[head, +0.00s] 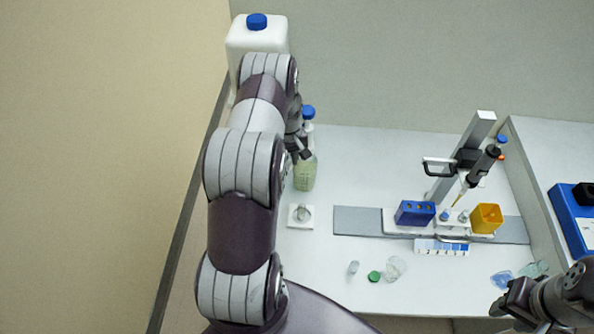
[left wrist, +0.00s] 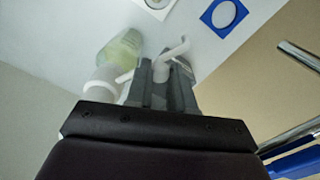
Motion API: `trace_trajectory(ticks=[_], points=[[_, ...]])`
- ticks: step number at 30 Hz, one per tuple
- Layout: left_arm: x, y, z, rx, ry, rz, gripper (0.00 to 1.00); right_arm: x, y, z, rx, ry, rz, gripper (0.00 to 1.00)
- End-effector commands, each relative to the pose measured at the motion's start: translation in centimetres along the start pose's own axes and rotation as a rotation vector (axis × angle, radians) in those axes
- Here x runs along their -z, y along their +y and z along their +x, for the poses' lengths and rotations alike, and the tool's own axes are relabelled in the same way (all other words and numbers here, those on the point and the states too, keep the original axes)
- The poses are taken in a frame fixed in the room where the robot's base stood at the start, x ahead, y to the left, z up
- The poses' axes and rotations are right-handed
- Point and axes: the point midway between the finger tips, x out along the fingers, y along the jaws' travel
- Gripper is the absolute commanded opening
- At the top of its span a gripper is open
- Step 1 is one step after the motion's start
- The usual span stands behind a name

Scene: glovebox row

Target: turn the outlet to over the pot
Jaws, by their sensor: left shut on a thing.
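A bottle with pale green liquid (head: 305,176) and a blue top (head: 308,112) stands right of my left arm in the head view. In the left wrist view the bottle (left wrist: 124,46) has a white collar (left wrist: 102,82). My left gripper (head: 302,152), also in the left wrist view (left wrist: 165,85), is shut on the white outlet (left wrist: 181,47), whose bent tip sticks out past the fingers. A small grey round thing, perhaps the pot (head: 300,213), sits on a white square in front of the bottle. My right gripper (head: 508,304) is at the lower right, its jaws unclear.
A white canister with a blue cap (head: 257,40) stands behind my left arm. A rail (head: 355,221) carries a blue block (head: 415,212), an orange cup (head: 487,217) and a pipette stand. A green cap (head: 374,276) lies in front. A blue square with a white disc (left wrist: 224,15) shows in the wrist view.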

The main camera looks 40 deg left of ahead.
Motion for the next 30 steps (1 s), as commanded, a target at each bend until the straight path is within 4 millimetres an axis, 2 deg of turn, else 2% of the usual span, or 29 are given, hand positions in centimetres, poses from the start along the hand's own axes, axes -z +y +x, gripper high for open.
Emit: trace_trajectory(ticks=[10,11,12,13,23,26,30], points=[[0.0,-0.2,0.1,0.001,-0.004,0.036,0.00,0.0,0.0,0.1,0.000,0.000,0.000,0.39],[0.0,-0.2,0.1,0.001,-0.004,0.035,0.29,0.0,0.0,0.1,0.000,0.000,0.000,0.39],[0.0,-0.2,0.1,0.001,-0.004,0.035,0.42,0.0,0.0,0.1,0.000,0.000,0.000,0.39],[0.0,-0.3,0.1,0.001,-0.004,0.035,0.48,0.0,0.0,0.1,0.000,0.000,0.000,0.39],[0.0,-0.2,-0.1,0.001,-0.004,0.034,0.48,0.0,0.0,0.3,0.000,0.000,0.000,0.39],[0.1,-0.2,-1.0,0.000,-0.002,0.034,0.48,-0.1,0.0,0.9,0.000,0.000,0.000,0.39],[0.2,-0.2,-3.9,-0.002,0.002,0.034,0.48,-0.2,0.0,2.2,0.000,0.000,0.000,0.39]])
